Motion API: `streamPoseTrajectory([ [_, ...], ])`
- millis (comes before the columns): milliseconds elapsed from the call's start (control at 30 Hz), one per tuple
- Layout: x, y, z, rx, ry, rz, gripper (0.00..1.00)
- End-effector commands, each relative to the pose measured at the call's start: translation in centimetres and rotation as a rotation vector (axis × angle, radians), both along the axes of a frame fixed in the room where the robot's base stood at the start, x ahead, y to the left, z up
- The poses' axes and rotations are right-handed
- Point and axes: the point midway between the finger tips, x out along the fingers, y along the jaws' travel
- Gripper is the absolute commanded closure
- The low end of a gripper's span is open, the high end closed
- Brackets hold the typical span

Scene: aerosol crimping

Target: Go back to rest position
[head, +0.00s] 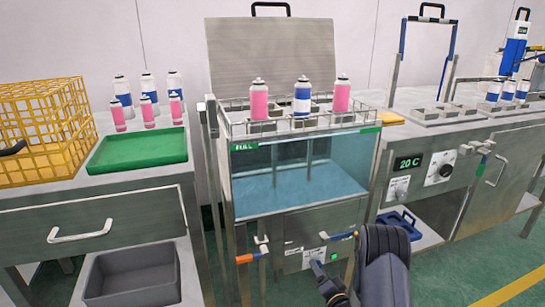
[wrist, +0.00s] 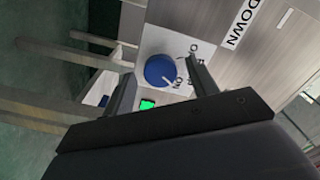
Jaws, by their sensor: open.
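My gripper (wrist: 160,66) is open, with one finger on each side of a round blue knob (wrist: 158,72) in the wrist view. The knob sits on a white plate marked ON and OFF, beside a lit green lamp (wrist: 147,104). I cannot tell whether the fingers touch the knob. In the head view my dark arm (head: 385,265) reaches in from the bottom, and its gripper end (head: 333,287) is low in front of the water tank's lower panel (head: 347,218). The green lamp also shows there (head: 334,256).
The water tank (head: 275,185) carries a rack with pink and blue cans above it. Handles (head: 252,257) stick out from its front. A left bench holds a yellow basket (head: 40,165) and green tray (head: 135,167). A right bench has a control panel (head: 415,180). Floor is open at lower right.

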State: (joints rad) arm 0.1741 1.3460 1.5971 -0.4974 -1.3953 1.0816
Motion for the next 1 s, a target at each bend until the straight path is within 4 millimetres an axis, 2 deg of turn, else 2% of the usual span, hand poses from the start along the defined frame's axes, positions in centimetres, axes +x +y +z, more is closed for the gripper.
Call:
streamPoseTrajectory([
  [33,1.03,0.42,-0.09,-0.001,-0.005,0.002,0.45],
  [67,1.09,0.35,0.12,-0.016,-0.007,-0.001,0.45],
  [1000,0.82,0.28,0.4,-0.737,-0.239,0.0,0.45],
])
